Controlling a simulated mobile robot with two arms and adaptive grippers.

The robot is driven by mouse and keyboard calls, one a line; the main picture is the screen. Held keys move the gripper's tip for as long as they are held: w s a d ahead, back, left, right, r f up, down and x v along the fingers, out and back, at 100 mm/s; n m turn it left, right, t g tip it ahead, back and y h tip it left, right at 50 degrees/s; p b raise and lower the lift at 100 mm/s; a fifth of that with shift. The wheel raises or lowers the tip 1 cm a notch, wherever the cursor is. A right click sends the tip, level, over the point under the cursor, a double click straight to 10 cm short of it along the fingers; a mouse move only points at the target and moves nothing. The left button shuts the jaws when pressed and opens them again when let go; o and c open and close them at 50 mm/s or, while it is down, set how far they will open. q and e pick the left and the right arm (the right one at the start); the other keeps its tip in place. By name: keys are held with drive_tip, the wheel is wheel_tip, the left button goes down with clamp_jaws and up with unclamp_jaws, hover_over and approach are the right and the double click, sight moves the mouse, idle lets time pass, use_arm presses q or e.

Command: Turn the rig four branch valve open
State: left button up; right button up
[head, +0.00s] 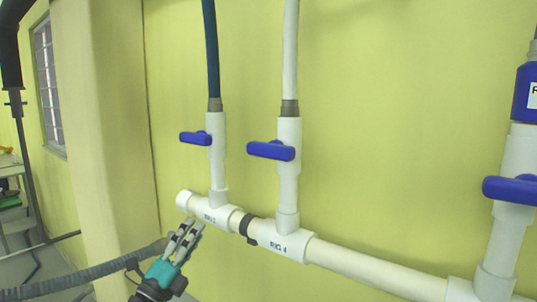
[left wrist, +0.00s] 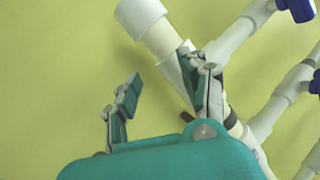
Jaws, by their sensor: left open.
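The rig four branch valve has a blue lever handle (head: 270,150) on the white upright pipe above the label "RIG 4" (head: 278,248). The handle lies crosswise to its pipe, pointing left. In the left wrist view, a blue handle on the second branch (left wrist: 316,82), cut by the right edge, appears to be the same one. My left gripper (head: 188,232) is open and empty, below and left of this handle, in front of the left end of the horizontal pipe. Its two fingers (left wrist: 165,80) show apart in the left wrist view. My right gripper is not in view.
A neighbouring branch has its own blue handle (head: 195,138), also crosswise. Another blue handle (head: 512,190) is at the far right. The horizontal pipe (head: 375,270) runs along the yellow wall. Space before the rig four handle looks clear.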

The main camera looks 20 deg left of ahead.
use_arm(q)
drive_tip(key=s+d+r+m+h, duration=0.3)
drive_tip(key=r+m+h, duration=0.4)
drive_tip(key=r+m, duration=0.15)
drive_tip(key=m+g+h, duration=0.2)
drive_tip(key=m+g, duration=0.8)
drive_tip(key=m, duration=2.1)
approach(263, 150)
drive_tip(key=shift+n, duration=0.35)
drive_tip(key=p+x, duration=0.7)
drive_tip(key=x, duration=0.3)
drive_tip(key=shift+w+d+p, duration=0.1)
drive_tip(key=shift+w+p, duration=0.05)
drive_tip(key=shift+p, duration=0.25)
drive_tip(key=shift+w+d+f, duration=0.15)
drive_tip(key=shift+w+d, duration=0.15)
drive_tip(key=shift+w, duration=0.05)
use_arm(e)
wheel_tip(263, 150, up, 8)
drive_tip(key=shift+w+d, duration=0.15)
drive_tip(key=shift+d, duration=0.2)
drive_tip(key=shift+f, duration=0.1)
